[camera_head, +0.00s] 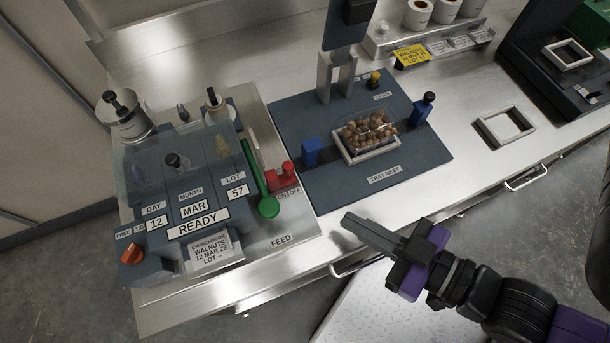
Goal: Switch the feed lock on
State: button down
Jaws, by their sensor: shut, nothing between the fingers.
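A red switch block (281,178) with an ON OFF label (288,191) sits on the steel plate, right of a long green lever (258,180) with a round green knob (268,207). The FEED label (281,240) is on the plate's front edge below them. I cannot tell which side the red switch is set to. My gripper (349,220) is shut and empty, out in front of the bench, to the right of and below the switch, and apart from everything.
The labelling machine (190,205) with a clear cover and READY display stands left. A blue tray nest base (420,165) holds a clamshell tray of walnuts (367,138), with blue posts beside it. Bare steel bench lies between.

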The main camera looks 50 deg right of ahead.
aim_at(274, 182)
jog(key=k+j, duration=0.15)
jog(key=k, duration=0.25)
jog(key=k+j+u, duration=0.1)
jog(key=k, duration=0.25)
jog(key=k+j, duration=0.3)
jog(key=k+u, duration=0.05)
jog(key=k, duration=0.05)
